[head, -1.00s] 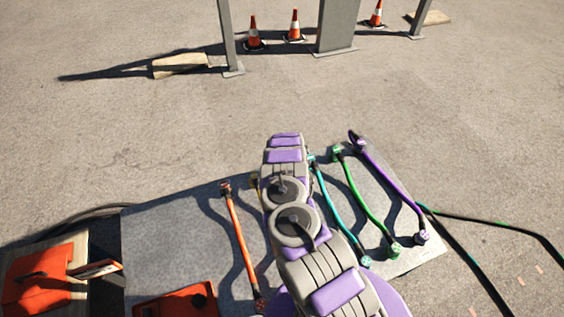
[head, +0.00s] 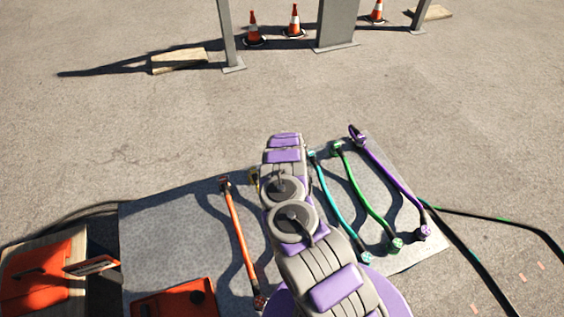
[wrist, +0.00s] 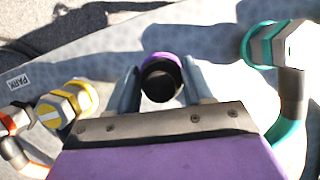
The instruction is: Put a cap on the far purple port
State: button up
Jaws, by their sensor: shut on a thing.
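In the wrist view my gripper (wrist: 162,84) is shut on a purple cap (wrist: 161,63), a short round piece with a dark face, between its two grey fingers. In the head view my arm hides the fingers and the cap. The purple cable (head: 395,180) lies along the right side of the grey slab. Its far port (head: 357,134) is at the slab's far right corner, to the right of my arm and apart from it. Its near end (head: 425,231) is at the right edge. Whether the far port is covered is too small to tell.
Green (head: 362,195), teal (head: 332,207) and orange (head: 239,230) cables lie on the grey slab (head: 165,245). Yellow (wrist: 68,104) and teal (wrist: 272,45) hex fittings flank my gripper. An orange case (head: 180,300) sits front left. Cones and posts stand far back on open pavement.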

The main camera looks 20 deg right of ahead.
jog(key=shift+f, duration=0.15)
jog(key=o, duration=1.3)
jog(key=shift+c, duration=0.2)
jog(key=d+p+v, duration=0.1)
jog(key=p+v, duration=0.6)
jog(key=v, duration=1)
jog(key=shift+a, duration=0.45)
